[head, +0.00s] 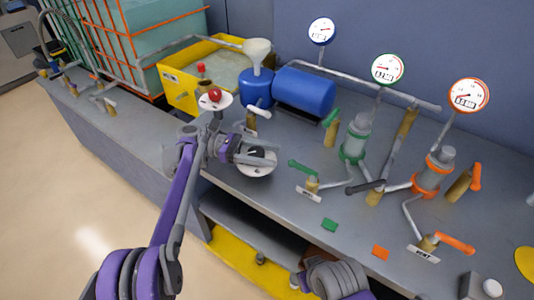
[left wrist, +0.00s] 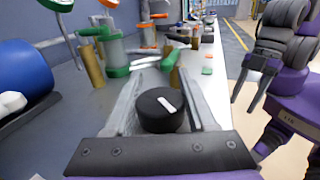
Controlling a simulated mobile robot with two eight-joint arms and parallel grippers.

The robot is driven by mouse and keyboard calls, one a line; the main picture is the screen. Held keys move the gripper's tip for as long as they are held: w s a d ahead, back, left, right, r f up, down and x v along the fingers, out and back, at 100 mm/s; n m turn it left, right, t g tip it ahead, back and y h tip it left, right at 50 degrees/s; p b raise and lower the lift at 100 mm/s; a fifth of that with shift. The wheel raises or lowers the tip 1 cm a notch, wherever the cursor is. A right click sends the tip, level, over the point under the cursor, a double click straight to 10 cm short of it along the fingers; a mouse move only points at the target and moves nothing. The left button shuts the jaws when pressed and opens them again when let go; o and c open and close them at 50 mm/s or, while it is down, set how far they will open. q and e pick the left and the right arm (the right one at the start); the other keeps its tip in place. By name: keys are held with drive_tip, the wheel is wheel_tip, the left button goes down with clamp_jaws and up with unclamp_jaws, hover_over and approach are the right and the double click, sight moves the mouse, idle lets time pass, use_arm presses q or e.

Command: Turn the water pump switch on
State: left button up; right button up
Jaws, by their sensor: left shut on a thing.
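The water pump switch is a round black knob (left wrist: 160,110) with a white pointer line, tilted from upper left to lower right in the left wrist view. In the head view the switch (head: 258,154) sits on a round white plate (head: 257,170) at the bench's front edge. My left gripper (head: 262,158) is shut on the knob, with one finger on each side of it in the left wrist view (left wrist: 163,108). My right gripper (left wrist: 247,95) hangs apart from the bench in the left wrist view, its fingers parted and empty.
A blue tank (head: 304,90) and a blue funnel vessel (head: 256,88) stand behind the switch. A red knob (head: 215,95) on a white disc is to its left. Valves with green (head: 302,168) and orange (head: 455,243) handles, pipes and gauges fill the bench to the right.

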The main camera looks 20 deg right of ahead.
use_arm(q)
drive_tip(key=o, duration=1.4)
drive_tip(key=v, duration=0.8)
drive_tip(key=shift+w+a, duration=0.1)
drive_tip(key=shift+a, duration=0.1)
drive_tip(key=b, duration=0.4)
drive_tip(key=w+a+f+b, duration=0.1)
drive_tip(key=b, duration=0.3)
drive_tip(key=shift+w+a+f, duration=0.2)
drive_tip(key=shift+w, duration=0.1)
drive_tip(key=shift+s+a+r+b, duration=0.15)
drive_tip(key=shift+r+b, duration=0.25)
drive_tip(key=shift+b, duration=0.5)
drive_tip(key=shift+s+a+r, duration=0.1)
drive_tip(key=shift+r, duration=0.2)
